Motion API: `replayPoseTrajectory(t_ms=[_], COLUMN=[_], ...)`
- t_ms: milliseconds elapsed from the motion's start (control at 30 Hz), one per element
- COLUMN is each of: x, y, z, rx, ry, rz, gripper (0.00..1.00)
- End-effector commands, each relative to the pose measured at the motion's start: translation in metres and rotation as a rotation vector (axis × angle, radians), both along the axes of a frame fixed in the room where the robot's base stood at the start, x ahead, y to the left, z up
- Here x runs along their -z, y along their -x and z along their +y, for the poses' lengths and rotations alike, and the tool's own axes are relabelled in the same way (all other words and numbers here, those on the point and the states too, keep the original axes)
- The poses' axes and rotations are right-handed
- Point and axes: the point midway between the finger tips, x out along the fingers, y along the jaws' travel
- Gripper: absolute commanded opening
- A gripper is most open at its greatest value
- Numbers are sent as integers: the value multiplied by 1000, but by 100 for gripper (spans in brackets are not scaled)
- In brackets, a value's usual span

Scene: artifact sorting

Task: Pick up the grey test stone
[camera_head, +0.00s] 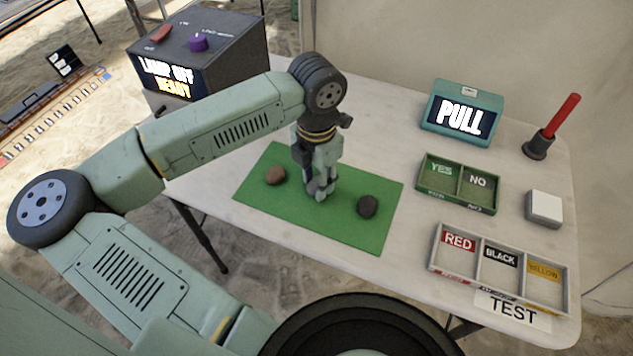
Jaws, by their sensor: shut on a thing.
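My gripper (320,190) points down over the middle of the green mat (265,216), between two other stones. It is shut on the grey test stone, which is mostly hidden by the fingers and hard to tell from them in colour. A reddish-brown stone (275,175) lies on the mat to the left of my gripper. A dark, nearly black stone (367,206) lies on the mat to the right. Whether the held stone touches the mat cannot be told.
A TEST label (512,309) lies near the front edge.

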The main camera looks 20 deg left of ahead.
Motion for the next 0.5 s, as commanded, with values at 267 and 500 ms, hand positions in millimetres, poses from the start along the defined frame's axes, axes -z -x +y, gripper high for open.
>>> replayPoseTrajectory(t_ms=[267,500], x=[-28,-76], y=[-1,-1], z=[1,0], rx=[-1,0], ry=[-4,-3], rz=[-3,-3], gripper=[5,5])
